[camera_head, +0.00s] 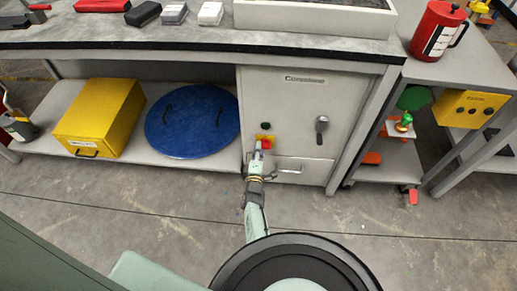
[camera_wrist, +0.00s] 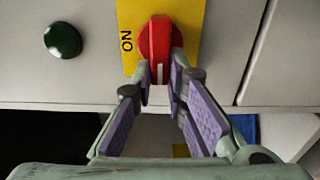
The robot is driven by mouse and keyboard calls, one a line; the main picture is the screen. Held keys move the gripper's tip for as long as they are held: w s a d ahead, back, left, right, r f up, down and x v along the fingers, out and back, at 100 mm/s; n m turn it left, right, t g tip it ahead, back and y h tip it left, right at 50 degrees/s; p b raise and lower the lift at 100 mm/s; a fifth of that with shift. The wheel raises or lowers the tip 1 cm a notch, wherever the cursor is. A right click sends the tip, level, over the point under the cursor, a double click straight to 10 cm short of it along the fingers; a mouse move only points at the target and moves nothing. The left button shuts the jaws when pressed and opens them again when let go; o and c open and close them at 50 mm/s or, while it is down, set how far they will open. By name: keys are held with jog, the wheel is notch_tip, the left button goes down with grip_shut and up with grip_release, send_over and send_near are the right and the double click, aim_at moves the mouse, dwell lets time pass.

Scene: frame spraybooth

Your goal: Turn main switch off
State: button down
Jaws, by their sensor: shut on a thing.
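The main switch is a red rotary knob (camera_wrist: 159,40) on a yellow plate (camera_wrist: 130,15) marked ON at its left, on the cabinet front. In the wrist view a white mark on the knob points down. My gripper (camera_wrist: 161,80) has its two purple-padded fingers shut on the lower part of the knob. In the head view my gripper (camera_head: 257,155) reaches up to the yellow plate (camera_head: 266,138) on the cabinet, and a bit of the red knob (camera_head: 266,144) shows beside it.
A dark green button (camera_wrist: 63,40) sits left of the switch. A blue round lid (camera_head: 190,122) and a yellow box (camera_head: 98,118) lie on the left shelf. Floor in front is clear.

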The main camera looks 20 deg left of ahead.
jog(key=shift+w+r, duration=0.1)
jog(key=c, duration=1.6)
grip_release()
jog(key=v, duration=1.2)
